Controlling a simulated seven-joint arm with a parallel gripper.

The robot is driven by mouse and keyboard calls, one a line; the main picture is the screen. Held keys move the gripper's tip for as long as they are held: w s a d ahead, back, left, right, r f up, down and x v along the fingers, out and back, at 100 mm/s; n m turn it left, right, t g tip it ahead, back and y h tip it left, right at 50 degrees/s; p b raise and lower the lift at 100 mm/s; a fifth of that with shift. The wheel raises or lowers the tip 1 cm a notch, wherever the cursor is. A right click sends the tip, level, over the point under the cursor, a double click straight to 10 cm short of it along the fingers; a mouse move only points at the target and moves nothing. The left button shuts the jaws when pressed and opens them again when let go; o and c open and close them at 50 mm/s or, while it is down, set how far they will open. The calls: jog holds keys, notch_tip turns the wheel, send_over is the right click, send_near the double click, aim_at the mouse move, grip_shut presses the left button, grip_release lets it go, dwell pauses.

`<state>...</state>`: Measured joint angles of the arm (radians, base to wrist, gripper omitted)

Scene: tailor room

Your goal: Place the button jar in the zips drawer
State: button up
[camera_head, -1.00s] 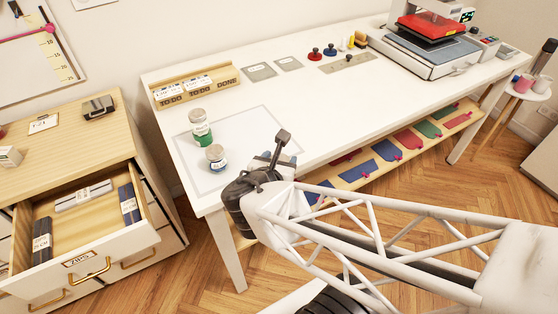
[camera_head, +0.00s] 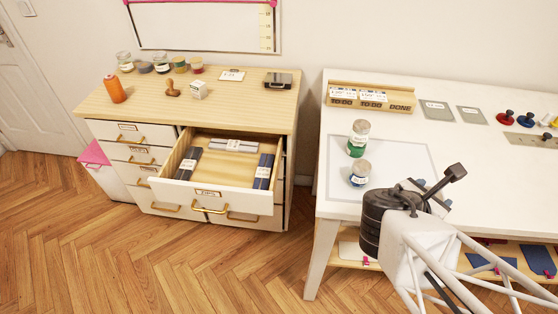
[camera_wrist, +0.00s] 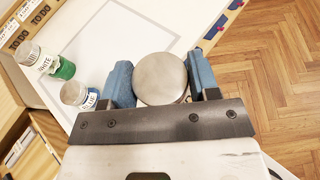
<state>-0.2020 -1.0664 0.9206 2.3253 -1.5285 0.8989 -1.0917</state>
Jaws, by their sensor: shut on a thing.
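My gripper (camera_wrist: 160,90) is shut on a jar with a round metal lid (camera_wrist: 160,76), seen from above between the two blue fingers in the wrist view. Its label and contents are hidden, so I cannot read which jar it is. In the head view my gripper (camera_head: 430,193) is over the white table's front part, right of the two standing jars; the held jar is mostly hidden there. The zips drawer (camera_head: 208,193) is pulled open in the wooden cabinet at the left. It holds dark packs at its left and right sides and a grey pack at the back; its middle is bare.
A green-filled jar (camera_head: 358,138) and a blue-labelled jar (camera_head: 360,174) stand on the white table (camera_head: 340,205). A gap of floor separates table and cabinet. The cabinet top (camera_head: 220,95) bears several jars, an orange spool (camera_head: 115,90), a stamp and small boxes.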

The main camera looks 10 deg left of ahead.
notch_tip(320, 180, up, 6)
jog(key=shift+r, duration=0.1)
jog(key=shift+w+a+r, duration=0.1)
jog(key=shift+w, duration=0.05)
jog(key=shift+w+a+n, duration=0.3)
jog(key=shift+w+a, duration=0.15)
jog(key=shift+w, duration=0.2)
jog(key=w+a+n+t+y, duration=0.1)
jog(key=w+a+n+y, duration=0.8)
jog(key=a, duration=0.6)
jog(key=w+a+n+t+y, duration=0.2)
jog(key=w+a+n+y, duration=0.4)
jog(key=w+a, duration=0.65)
jog(key=shift+a+n+g+y, duration=3.7)
jog(key=shift+a+n+g, duration=0.6)
jog(key=shift+a, duration=6.95)
notch_tip(320, 180, down, 23)
jog(key=shift+w+r, duration=0.2)
jog(key=shift+w, duration=0.2)
